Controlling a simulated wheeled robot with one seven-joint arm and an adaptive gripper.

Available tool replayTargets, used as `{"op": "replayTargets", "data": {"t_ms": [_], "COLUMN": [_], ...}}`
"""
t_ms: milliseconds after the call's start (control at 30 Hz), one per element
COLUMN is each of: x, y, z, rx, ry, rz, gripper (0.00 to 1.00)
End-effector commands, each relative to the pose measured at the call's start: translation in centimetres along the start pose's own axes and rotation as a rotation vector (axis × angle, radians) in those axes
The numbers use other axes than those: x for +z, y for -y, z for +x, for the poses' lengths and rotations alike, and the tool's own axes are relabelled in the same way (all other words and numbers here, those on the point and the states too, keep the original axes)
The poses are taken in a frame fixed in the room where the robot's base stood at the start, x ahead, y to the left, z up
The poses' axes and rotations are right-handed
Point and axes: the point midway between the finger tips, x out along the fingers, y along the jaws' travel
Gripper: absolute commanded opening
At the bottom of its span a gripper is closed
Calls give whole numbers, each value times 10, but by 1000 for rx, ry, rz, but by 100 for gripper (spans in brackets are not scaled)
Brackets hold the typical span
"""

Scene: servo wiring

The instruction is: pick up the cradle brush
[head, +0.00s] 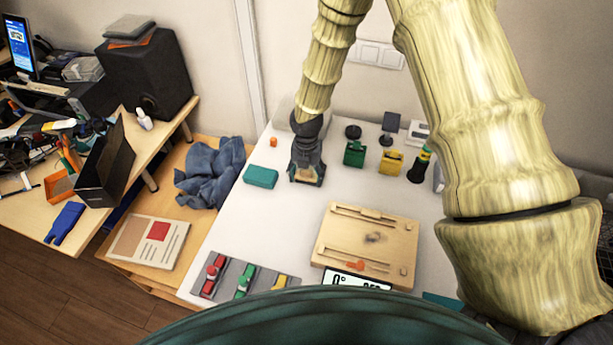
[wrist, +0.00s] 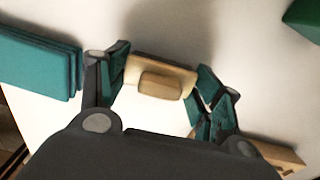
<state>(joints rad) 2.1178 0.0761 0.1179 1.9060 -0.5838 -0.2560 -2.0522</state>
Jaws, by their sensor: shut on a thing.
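The cradle brush, as I take it, is a small pale wooden block with a raised, rounded wooden grip (wrist: 160,86) in the wrist view. My gripper (wrist: 162,82) has its teal-padded fingers at the two ends of the block, shut on it. In the head view my gripper (head: 307,178) points down over the white table, with a bit of the pale wood (head: 305,174) showing between its fingers. I cannot tell whether the block touches the table or is just above it.
A teal block (head: 261,177) lies left of my gripper on the white table (head: 232,225). Right are a green block (head: 354,154), a yellow block (head: 390,162) and a dark bottle (head: 419,165). A wooden board (head: 368,242) lies in front. An orange cube (head: 273,142) stands behind left.

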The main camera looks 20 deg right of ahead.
Motion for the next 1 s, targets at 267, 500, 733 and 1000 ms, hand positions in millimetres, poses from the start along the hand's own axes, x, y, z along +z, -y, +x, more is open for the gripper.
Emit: {"op": "replayTargets", "data": {"t_ms": [267,500,733,1000], "x": [1,0,0,0], "y": [0,0,0,0], "z": [-11,-44,-76,-97], "rx": [2,3,1,0], "ry": [1,1,1,0], "rz": [1,2,0,0], "gripper": [41,41,41,41]}}
